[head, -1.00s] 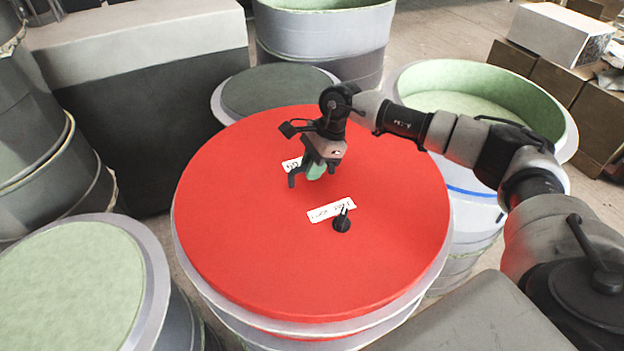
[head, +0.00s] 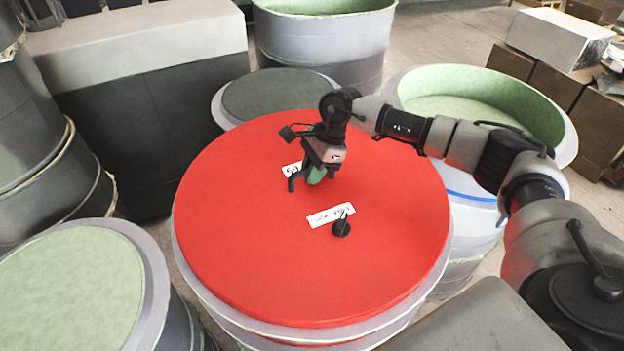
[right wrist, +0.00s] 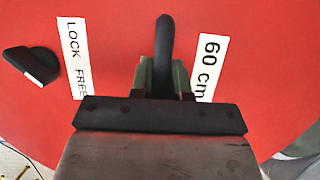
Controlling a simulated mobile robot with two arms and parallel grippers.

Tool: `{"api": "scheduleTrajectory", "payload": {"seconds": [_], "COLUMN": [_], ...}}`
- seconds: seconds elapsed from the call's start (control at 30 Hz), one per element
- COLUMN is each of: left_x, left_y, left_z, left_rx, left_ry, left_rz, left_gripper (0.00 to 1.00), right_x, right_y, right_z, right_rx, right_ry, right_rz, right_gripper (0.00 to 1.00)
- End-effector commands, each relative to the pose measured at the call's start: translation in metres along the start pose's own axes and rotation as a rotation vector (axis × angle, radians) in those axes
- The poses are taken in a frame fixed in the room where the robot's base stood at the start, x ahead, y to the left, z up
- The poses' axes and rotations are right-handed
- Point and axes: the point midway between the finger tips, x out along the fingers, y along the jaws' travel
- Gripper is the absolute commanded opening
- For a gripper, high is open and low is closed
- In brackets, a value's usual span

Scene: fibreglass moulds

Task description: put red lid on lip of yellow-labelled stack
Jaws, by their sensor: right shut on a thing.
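The round red lid (head: 260,250) lies level over a grey round stack (head: 215,310) at the centre of the head view. It covers nearly all the rim; I cannot tell whether it touches the lip all round. No yellow label shows. My right gripper (head: 307,180) is above the lid and shut on its black handle (right wrist: 166,40), which stands between the green finger pads in the right wrist view. The lid also bears a black knob (head: 341,229), a "LOCK FREE" label (head: 328,215) and a "60 cm" label (right wrist: 208,67). My left gripper is out of view.
A blue-banded, open green-lined mould (head: 485,90) stands close at right. A green-topped mould (head: 75,290) stands at left, a dark-topped one (head: 280,93) behind. A grey box (head: 140,35) and another round mould (head: 325,40) are at the back.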

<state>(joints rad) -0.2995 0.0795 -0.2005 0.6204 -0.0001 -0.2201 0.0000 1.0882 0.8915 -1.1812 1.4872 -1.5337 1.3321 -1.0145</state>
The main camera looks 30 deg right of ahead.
Motion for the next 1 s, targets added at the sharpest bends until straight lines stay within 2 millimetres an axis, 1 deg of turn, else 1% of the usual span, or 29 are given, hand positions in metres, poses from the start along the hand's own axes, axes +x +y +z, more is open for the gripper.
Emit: {"api": "scheduleTrajectory", "payload": {"seconds": [0.23,0.5,0.77,1.0], "left_x": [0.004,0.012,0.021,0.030], "left_y": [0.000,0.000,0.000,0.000], "left_z": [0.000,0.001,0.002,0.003], "left_rx": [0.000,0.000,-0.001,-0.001], "left_ry": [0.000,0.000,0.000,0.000], "left_rz": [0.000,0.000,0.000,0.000], "left_gripper": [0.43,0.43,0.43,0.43], "right_x": [-0.012,-0.040,-0.070,-0.111], "right_y": [-0.002,-0.001,0.006,0.017], "right_z": [0.005,0.017,-0.009,-0.038], "right_rx": [-0.004,-0.005,0.000,-0.001], "right_ry": [-0.004,-0.003,-0.001,-0.001], "right_rz": [-0.009,-0.008,-0.008,-0.008], "right_gripper": [0.00,0.00,0.00,0.00]}}
